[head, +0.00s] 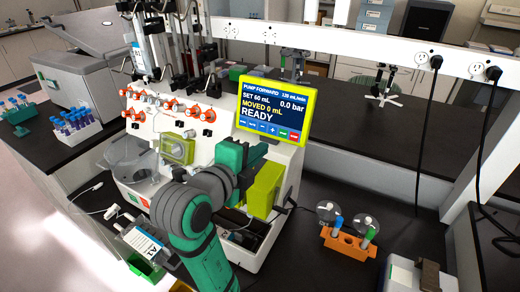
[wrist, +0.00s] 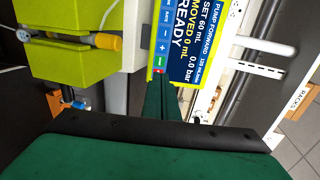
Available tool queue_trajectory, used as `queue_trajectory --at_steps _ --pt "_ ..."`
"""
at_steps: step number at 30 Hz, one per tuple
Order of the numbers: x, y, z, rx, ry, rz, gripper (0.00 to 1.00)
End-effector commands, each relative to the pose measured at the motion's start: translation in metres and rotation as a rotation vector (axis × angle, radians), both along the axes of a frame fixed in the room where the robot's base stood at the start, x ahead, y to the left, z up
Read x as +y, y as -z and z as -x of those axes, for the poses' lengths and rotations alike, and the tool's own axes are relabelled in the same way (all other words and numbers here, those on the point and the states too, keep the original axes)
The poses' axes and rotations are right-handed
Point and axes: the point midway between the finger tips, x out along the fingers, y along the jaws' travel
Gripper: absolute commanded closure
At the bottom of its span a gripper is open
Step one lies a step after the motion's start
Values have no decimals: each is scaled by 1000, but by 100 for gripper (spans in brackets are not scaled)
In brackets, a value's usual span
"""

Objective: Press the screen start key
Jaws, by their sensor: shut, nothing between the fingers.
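The screen (head: 275,105) has a yellow-green frame and a blue display reading PUMP FORWARD, SET 60 mL, MOVED 0 mL, READY. Along its bottom runs a row of blue keys, then a green key (head: 283,133) and a red key at the right end. In the wrist view the screen (wrist: 190,40) appears turned on its side, with the green key (wrist: 161,57) and the red key close beyond my fingertips. My gripper (head: 262,150) is shut and empty, just below the screen's lower edge. It also shows in the wrist view (wrist: 161,88). I cannot tell whether it touches the screen.
The white cell processor (head: 221,117) with orange-red valves stands behind my arm. A yellow-green block (head: 264,190) sits below the screen, close to my gripper. An orange rack (head: 347,243) stands on the dark bench at right. Tube racks stand at left.

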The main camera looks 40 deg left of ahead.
Motion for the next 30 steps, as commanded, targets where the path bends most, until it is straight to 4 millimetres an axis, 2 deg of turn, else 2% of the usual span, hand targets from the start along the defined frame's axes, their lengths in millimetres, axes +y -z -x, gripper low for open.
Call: queue_trajectory --at_steps 9,15,21,30 --pt "13 15 -58 2 2 3 100" --pt "20 23 -88 1 2 2 100" --pt "25 27 -104 0 0 1 100" --pt "26 28 -107 0 -1 0 100"
